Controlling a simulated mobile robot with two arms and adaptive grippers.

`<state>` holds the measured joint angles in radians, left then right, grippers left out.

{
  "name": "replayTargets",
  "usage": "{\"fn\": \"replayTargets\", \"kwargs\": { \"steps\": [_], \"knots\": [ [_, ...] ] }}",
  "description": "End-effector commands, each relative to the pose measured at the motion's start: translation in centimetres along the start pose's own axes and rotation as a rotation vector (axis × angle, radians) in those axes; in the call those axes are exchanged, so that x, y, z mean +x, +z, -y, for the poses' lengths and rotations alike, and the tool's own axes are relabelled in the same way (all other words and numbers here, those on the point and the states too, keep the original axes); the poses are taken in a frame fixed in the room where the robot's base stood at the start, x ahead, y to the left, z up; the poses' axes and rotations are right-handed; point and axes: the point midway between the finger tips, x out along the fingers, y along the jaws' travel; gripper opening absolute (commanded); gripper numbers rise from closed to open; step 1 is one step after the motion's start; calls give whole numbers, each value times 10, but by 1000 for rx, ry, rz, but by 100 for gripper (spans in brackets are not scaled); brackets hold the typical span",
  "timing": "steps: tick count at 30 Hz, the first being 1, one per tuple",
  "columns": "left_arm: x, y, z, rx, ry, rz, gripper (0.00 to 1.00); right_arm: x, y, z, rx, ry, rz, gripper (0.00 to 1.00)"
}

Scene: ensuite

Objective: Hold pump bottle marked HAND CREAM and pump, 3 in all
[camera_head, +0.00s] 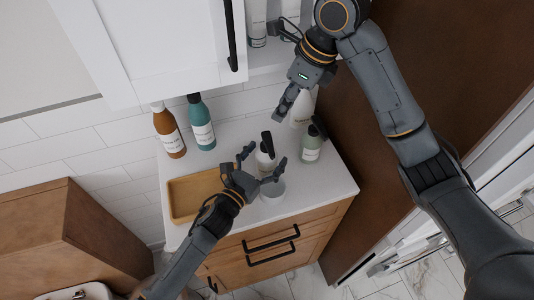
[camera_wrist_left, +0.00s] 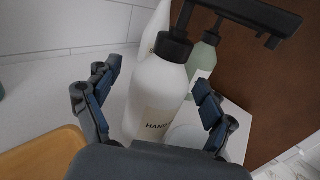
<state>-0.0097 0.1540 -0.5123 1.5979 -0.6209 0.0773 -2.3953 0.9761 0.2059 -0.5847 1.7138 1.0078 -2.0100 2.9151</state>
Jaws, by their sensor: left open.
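A white pump bottle (camera_head: 264,163) with a black pump stands on the counter. In the left wrist view this bottle (camera_wrist_left: 158,95) fills the middle; its label starts with "HAND" and the rest is hidden. My left gripper (camera_head: 266,156) is open, with its fingers on either side of the bottle; the left wrist view shows the same gripper (camera_wrist_left: 155,86) with gaps beside the bottle. The black pump (camera_wrist_left: 238,18) reaches right across the top of that view. My right gripper (camera_head: 284,102) hangs beside another white bottle (camera_head: 303,108); its opening does not show clearly.
A green pump bottle (camera_head: 311,149) stands close on the right. A brown bottle (camera_head: 169,132) and a teal bottle (camera_head: 201,123) stand at the back left. A wooden tray (camera_head: 178,206) and a white cup (camera_head: 272,190) are near my left gripper. A white cabinet (camera_head: 155,45) overhangs the counter.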

Motion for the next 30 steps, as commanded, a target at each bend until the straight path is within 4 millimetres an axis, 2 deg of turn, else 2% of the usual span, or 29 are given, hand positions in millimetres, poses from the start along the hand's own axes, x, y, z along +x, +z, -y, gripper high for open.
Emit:
{"fn": "replayTargets", "kwargs": {
  "steps": [11, 23, 24, 30],
  "knots": [
    [6, 0, 0, -2, 0, 0, 83, 0, 0, 0, 0, 0, 0, 38],
    [6, 0, 0, -1, 0, 0, 3, 0, 0, 0, 0, 0, 0, 38],
    [6, 0, 0, -1, 0, 0, 0, 0, 0, 0, 0, 0, 0, 38],
    [6, 0, 0, -1, 0, 0, 0, 0, 3, -4, -81, 9, 0, 0]
  ]
}}
